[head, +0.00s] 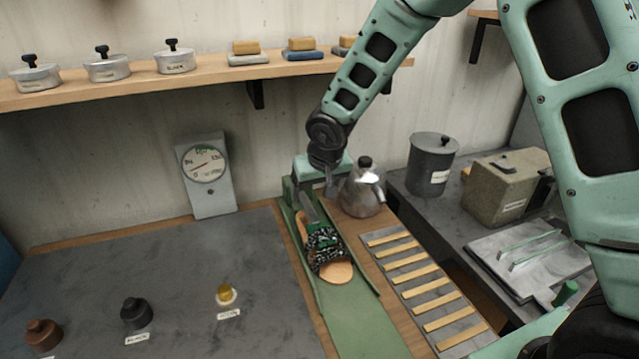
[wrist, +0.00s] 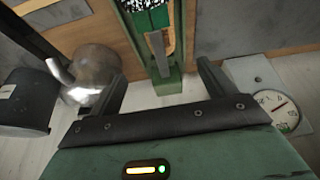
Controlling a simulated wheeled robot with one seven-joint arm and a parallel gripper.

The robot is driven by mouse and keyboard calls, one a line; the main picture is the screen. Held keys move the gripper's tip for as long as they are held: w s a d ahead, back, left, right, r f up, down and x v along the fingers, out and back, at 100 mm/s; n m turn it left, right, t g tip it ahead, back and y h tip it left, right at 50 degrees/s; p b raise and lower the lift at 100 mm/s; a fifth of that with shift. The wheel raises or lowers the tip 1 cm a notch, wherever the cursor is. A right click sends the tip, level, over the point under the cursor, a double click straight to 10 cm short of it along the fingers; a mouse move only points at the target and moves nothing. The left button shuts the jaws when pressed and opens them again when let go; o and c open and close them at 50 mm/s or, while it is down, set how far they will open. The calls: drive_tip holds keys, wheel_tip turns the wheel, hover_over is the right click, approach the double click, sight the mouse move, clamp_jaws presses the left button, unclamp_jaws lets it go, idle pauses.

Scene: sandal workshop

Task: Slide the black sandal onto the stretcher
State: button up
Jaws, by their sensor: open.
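The black sandal (head: 325,250) has a tan sole and a black-and-white patterned strap with green parts. It lies in the green channel of the stretcher (head: 362,325), towards its back end. A grey metal tongue (head: 309,207) runs from the stretcher's back end to the strap; I cannot tell how far it passes under it. In the wrist view the strap (wrist: 146,6) shows at the top edge, with the tongue (wrist: 159,45) below it. My gripper (head: 330,188) is above the stretcher's back end, beyond the sandal. Its fingers are apart and empty in the wrist view (wrist: 161,72).
A steel kettle (head: 362,188) stands close to the right of my gripper. A slatted rack (head: 425,285) lies right of the stretcher. A dial gauge (head: 205,170) stands against the wall. Small labelled pots (head: 138,313) stand on the dark mat, which is otherwise clear.

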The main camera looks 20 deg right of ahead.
drive_tip(key=shift+v, duration=1.5)
drive_tip(key=shift+d, duration=0.1)
drive_tip(key=s+a+r+n+g, duration=0.1)
drive_tip(key=s+a+n, duration=0.1)
drive_tip(key=s, duration=0.9)
drive_tip(key=s+a+r+n+g, duration=0.1)
drive_tip(key=s+a+n+g, duration=0.1)
drive_tip(key=s, duration=0.9)
drive_tip(key=s+a+r+n+g, duration=0.1)
drive_tip(key=s+a+r+n, duration=0.1)
drive_tip(key=s, duration=0.9)
drive_tip(key=shift+a+n+g+y+b, duration=0.25)
drive_tip(key=shift+n+g+y+b, duration=0.05)
drive_tip(key=shift+n, duration=0.5)
